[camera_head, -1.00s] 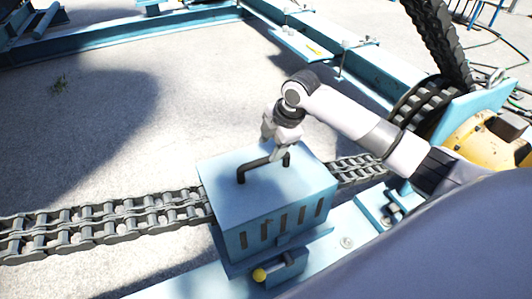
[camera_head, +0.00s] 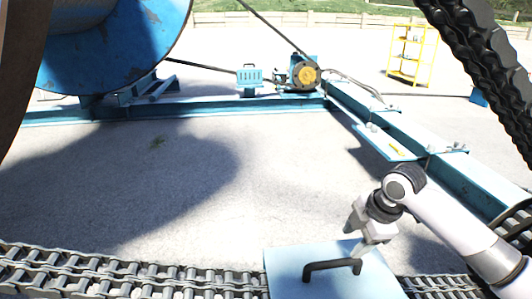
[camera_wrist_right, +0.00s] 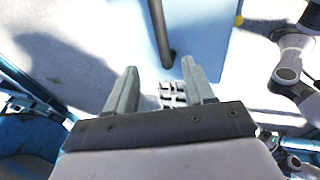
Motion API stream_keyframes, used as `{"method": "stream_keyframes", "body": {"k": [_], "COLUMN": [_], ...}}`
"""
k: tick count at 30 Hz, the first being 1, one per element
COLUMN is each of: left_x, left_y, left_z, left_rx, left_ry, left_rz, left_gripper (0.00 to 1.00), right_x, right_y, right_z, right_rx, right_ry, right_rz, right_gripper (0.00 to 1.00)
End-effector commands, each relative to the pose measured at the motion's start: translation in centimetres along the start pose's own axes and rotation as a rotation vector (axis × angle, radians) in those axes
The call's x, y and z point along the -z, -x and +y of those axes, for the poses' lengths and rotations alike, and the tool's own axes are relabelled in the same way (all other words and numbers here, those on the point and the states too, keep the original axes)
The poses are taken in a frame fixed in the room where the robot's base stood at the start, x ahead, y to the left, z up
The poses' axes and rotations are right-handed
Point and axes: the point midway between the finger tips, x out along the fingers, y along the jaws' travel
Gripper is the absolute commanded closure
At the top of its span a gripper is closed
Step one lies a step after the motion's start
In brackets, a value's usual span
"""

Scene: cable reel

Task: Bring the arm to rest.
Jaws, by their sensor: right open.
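My right arm (camera_head: 450,225) reaches in from the right in the head view. Its right gripper (camera_head: 360,240) hangs close by the right end of a black handle (camera_head: 332,266) on a light blue box cover (camera_head: 290,262). In the right wrist view, the two fingers of the right gripper (camera_wrist_right: 160,68) are apart with nothing held between them. The handle (camera_wrist_right: 161,32) lies just past the fingertips, on the cover (camera_wrist_right: 200,35). Whether a finger touches the handle cannot be told. My left gripper is not in view.
Another chain (camera_head: 485,55) hangs at upper right. A blue beam (camera_head: 400,130) runs along the right. A big blue reel (camera_head: 115,45) stands far left, a yellow shelf (camera_head: 412,50) far right. The concrete between is clear.

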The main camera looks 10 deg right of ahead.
Motion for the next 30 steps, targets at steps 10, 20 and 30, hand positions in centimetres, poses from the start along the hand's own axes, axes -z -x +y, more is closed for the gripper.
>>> {"method": "stream_keyframes", "body": {"k": [10,20,30], "left_x": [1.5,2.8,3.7], "left_y": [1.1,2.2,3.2], "left_z": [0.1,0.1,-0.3], "left_rx": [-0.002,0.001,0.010], "left_ry": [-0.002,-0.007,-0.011], "left_rz": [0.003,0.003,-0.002], "left_gripper": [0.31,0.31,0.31], "right_x": [4.3,7.5,7.5], "right_y": [-6.6,-10.7,-10.2], "right_z": [-4.4,-11.6,-19.6], "right_rx": [-0.100,-0.237,-0.366], "right_ry": [-0.248,-0.646,-1.025], "right_rz": [0.130,0.295,0.401], "right_gripper": [0.47,0.47,0.47]}}
